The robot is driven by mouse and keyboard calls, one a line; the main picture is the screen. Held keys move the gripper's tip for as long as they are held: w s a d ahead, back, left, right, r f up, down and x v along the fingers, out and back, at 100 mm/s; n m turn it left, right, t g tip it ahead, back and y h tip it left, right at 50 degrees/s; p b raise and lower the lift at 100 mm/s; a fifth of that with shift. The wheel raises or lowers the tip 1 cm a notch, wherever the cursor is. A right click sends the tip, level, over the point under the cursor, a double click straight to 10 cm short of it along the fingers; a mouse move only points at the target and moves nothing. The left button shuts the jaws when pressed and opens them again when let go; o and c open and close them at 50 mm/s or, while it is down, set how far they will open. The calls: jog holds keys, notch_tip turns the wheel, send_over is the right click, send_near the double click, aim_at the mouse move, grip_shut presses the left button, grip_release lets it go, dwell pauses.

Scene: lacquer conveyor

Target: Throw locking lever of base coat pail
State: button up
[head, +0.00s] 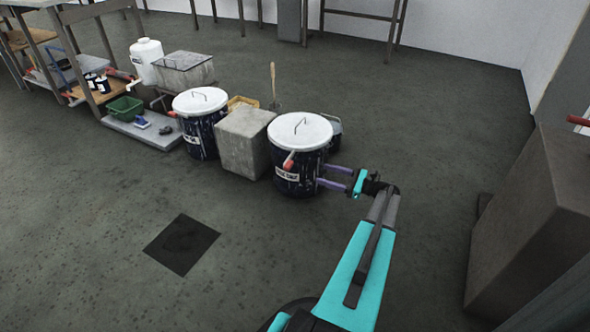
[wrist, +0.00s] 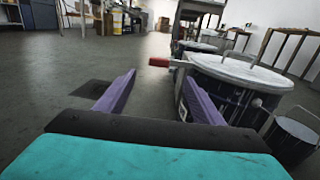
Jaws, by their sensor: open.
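The base coat pail (head: 300,168) is dark with a white lid and a small label that looks like "BASE COAT". It stands upright on the floor; its lid (wrist: 240,72) fills the right of the wrist view. The locking lever (head: 289,162) has a red tip and sticks out from the rim; in the wrist view the lever (wrist: 159,62) points left. My gripper (head: 318,176) is open and empty, its two purple fingers at the pail's right side in the head view. In the wrist view my gripper (wrist: 160,76) has the lever tip ahead, between the fingertips in the picture.
A grey block (head: 245,142) stands left of the pail, then a second white-lidded pail (head: 200,135). A small bucket (wrist: 292,135) stands beside the base coat pail. A large brown box (head: 525,220) is at right. The front floor is clear apart from a flat dark square (head: 182,244).

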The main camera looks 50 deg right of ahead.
aim_at(291, 165)
jog(key=b+x, duration=0.4)
jog(key=x, duration=0.8)
jog(key=shift+s+f, duration=0.1)
jog(key=shift+f, duration=0.05)
jog(key=shift+b+x, duration=0.55)
jog(key=shift+x, duration=0.5)
jog(key=c, duration=1.4)
jog(key=shift+a, duration=0.25)
jog(key=shift+c, duration=0.6)
jog(key=shift+s+d, duration=0.15)
jog(key=shift+d, duration=0.1)
jog(key=shift+h, duration=0.3)
